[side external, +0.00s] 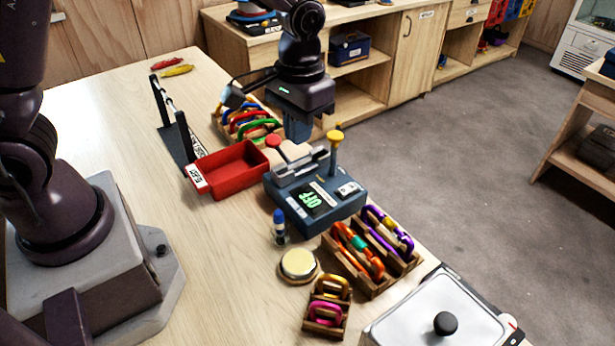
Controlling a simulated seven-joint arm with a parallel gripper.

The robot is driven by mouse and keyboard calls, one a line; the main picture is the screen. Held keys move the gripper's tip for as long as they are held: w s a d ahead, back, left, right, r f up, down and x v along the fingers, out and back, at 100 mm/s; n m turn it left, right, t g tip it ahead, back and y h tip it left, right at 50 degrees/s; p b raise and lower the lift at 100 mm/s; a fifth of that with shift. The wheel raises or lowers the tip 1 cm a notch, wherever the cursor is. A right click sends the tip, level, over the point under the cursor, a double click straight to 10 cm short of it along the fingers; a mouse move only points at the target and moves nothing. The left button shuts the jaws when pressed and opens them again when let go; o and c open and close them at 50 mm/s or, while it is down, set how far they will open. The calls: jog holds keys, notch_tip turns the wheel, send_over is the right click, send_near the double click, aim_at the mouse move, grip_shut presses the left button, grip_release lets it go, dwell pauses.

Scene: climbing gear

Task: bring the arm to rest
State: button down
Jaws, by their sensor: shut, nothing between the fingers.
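My gripper (297,130) hangs pointing down in the side external view, shut and empty. A camera on a cable sits at the left of my wrist. The fingertips are small here, and I cannot tell how far they are above the things below them.
A red tray (231,169) stands left of the device. Wooden carabiner racks (371,252), a smaller rack (327,306), a round yellow-topped button (298,264), a blue-capped bottle (279,226) and a lidded box (438,314) lie nearer. The left tabletop (120,125) is mostly clear.

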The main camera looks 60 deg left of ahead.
jog(key=s+a+r+t, duration=0.2)
jog(key=s+r+t, duration=0.1)
jog(key=s+r, duration=0.4)
jog(key=s+a+r+m+t, duration=0.1)
jog(key=s+a+r+t, duration=0.2)
jog(key=s+r, duration=0.5)
jog(key=shift+s+m, duration=0.3)
